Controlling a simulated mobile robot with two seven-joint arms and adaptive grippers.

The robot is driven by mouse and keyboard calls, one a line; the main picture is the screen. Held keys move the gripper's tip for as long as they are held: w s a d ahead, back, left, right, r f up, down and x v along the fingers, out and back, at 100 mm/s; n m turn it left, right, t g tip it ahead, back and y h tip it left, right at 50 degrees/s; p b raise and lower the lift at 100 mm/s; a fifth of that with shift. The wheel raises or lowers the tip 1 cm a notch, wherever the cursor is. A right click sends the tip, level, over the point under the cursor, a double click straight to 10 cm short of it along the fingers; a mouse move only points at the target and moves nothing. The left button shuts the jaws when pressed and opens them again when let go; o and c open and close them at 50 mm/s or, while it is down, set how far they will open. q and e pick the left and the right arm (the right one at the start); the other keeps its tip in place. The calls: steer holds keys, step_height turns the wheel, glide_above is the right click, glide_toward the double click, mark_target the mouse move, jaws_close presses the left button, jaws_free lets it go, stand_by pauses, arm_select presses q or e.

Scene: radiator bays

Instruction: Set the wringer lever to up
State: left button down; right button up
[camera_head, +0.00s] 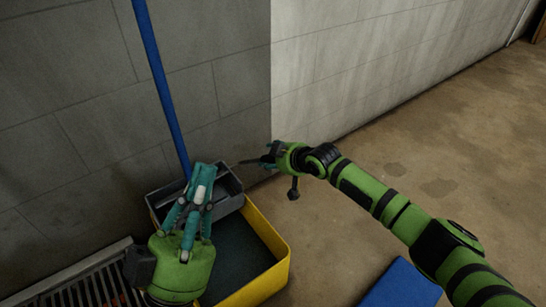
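The grey wringer (228,206) sits over the back of a yellow bucket (272,284) near the wall. A thin dark bar, which looks like the wringer lever (252,161), reaches right from the wringer's upper right side, close to level. My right gripper (272,152) is at the outer end of this bar. It is small and seen from the side, so I cannot tell whether it grips the bar. My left gripper (204,170) is in front of the wringer, pointing up, with its fingers drawn together. It hides part of the wringer and the bucket's left side.
A blue pole (157,75) rises from behind the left gripper and leans left. A dark slatted grille (95,285) stands at lower left. The grey wall (200,60) is close behind the bucket. A blue flat panel (402,285) lies at lower right. Open floor (420,170) spreads right.

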steer(key=shift+d, duration=0.1)
steer(key=shift+s+d+r, duration=0.2)
steer(key=shift+s+d, duration=0.05)
steer(key=shift+s, duration=0.05)
steer(key=v, duration=1.1)
steer(key=shift+a+r, duration=0.1)
